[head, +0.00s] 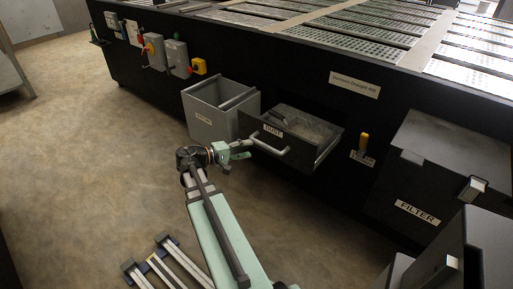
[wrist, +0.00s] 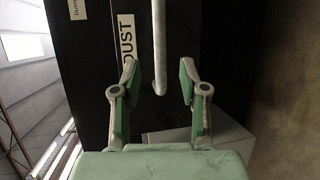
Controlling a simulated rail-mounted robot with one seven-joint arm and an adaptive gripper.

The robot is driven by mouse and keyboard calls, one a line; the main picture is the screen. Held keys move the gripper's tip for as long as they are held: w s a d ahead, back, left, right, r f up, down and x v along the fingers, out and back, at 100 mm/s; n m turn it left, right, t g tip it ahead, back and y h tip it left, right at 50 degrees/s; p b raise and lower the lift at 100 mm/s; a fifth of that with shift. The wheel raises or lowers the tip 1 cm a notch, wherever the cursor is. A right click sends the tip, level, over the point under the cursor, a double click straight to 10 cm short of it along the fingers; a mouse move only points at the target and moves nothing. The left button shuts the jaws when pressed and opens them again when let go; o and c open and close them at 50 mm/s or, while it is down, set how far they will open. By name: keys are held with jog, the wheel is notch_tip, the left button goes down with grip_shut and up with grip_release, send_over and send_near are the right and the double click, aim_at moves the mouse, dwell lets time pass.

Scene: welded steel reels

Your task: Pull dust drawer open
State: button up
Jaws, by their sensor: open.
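The dust drawer (head: 318,152) is a black drawer with a "DUST" label, in the middle of the head view. It stands pulled out from the black machine, with grey material inside. Its pale bar handle (head: 264,141) is on the front face. In the wrist view the handle (wrist: 159,50) runs down from the top and ends between the finger pads. My gripper (head: 240,150) is at the handle's left end in the head view. In the wrist view my gripper (wrist: 158,83) is open, with a gap on both sides of the bar.
A grey open bin (head: 215,125) stands just left of the drawer. A yellow-handled lever (head: 363,145) and a black box labelled "FILTER" (head: 408,185) are to the right. Switch boxes (head: 177,57) are on the machine's left. The floor in front is mostly clear.

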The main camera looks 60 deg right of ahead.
jog(key=v, duration=0.3)
jog(key=shift+w+a, duration=0.15)
jog(key=shift+a, duration=0.1)
